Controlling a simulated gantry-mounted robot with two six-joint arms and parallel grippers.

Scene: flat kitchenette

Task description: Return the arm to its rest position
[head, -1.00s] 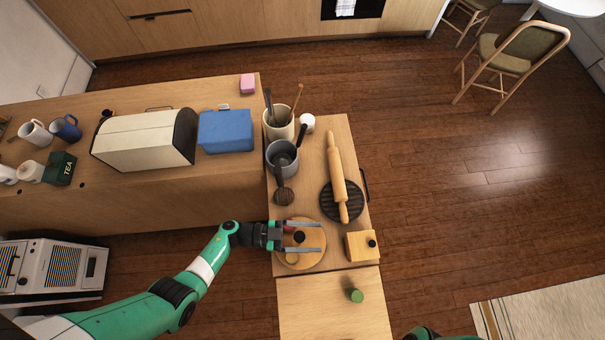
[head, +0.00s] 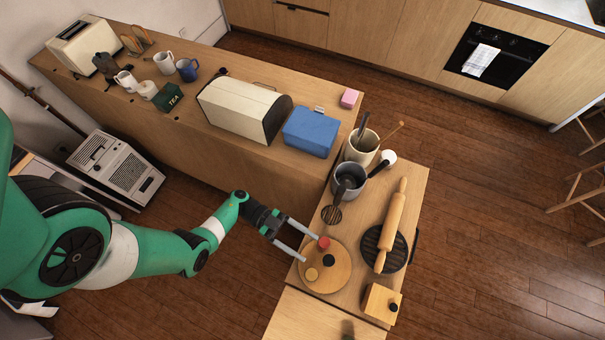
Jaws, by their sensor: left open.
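My left arm comes in from the left in the head view. Its gripper (head: 311,248) is open, with its two fingers spread apart and nothing between them. The fingertips are at the left edge of a round wooden board (head: 340,277). On the board are a red piece (head: 324,243), a black knob-like piece (head: 328,261) and a yellowish piece (head: 311,274). I cannot tell whether the fingers touch the board. My right gripper is not in view.
Near the board are a rolling pin (head: 391,226) on a dark round trivet (head: 398,252), a wooden box (head: 377,304), a grey pot (head: 350,184) and a utensil crock (head: 361,150). A bread box (head: 232,108) and a blue box (head: 310,132) stand on the long counter. Floor below the counter is open.

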